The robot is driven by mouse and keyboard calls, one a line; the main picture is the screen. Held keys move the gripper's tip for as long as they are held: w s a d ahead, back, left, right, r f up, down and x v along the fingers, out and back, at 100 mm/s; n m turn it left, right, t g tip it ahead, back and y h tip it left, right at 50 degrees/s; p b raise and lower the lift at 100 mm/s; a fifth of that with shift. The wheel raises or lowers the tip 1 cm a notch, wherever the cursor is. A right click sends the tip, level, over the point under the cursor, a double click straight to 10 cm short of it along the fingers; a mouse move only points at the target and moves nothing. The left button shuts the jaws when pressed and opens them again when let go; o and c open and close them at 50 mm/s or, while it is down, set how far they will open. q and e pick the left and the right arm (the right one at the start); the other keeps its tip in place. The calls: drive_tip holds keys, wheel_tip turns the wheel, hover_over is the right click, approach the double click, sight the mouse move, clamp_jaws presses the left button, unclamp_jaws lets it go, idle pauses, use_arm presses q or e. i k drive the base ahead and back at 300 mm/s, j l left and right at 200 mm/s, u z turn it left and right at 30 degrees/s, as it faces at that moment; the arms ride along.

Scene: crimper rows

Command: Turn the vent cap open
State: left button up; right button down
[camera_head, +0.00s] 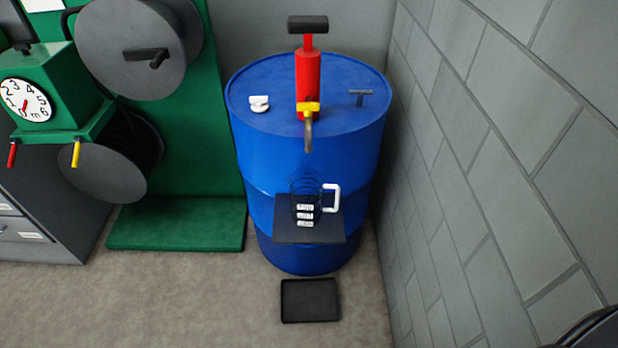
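A blue drum (262,160) stands upright against the grey wall. A small white cap with a raised grip (259,103) sits on the left of its top and looks like the vent cap. I cannot tell from this view whether the cap is open or closed. A red hand pump (308,82) with a black handle, a yellow collar and a downward spout rises between them. Neither of my grippers is in view.
A clear jug (305,188) with a white handle stands on a dark shelf (322,236) at the drum's front. A black tray (310,301) lies on the floor. A green machine with large grey reels (135,45) is left; a block wall (480,150) is close right.

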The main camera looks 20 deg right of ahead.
sight(259, 99)
drive_tip(key=i+j+z, duration=0.15)
drive_tip(key=z, duration=0.45)
drive_tip(key=i+j+z, duration=0.1)
drive_tip(key=j, duration=0.3)
drive_tip(key=i+j+z, duration=0.15)
drive_tip(key=j, duration=0.3)
drive_tip(key=i+j+z, duration=0.1)
drive_tip(key=i+j, duration=0.15)
drive_tip(key=j, duration=0.2)
drive_tip(key=i+j+z, duration=0.1)
drive_tip(key=j, duration=0.35)
drive_tip(key=i+j+z, duration=0.15)
drive_tip(key=j, duration=0.3)
drive_tip(key=i+j+z, duration=0.1)
drive_tip(key=j, duration=0.35)
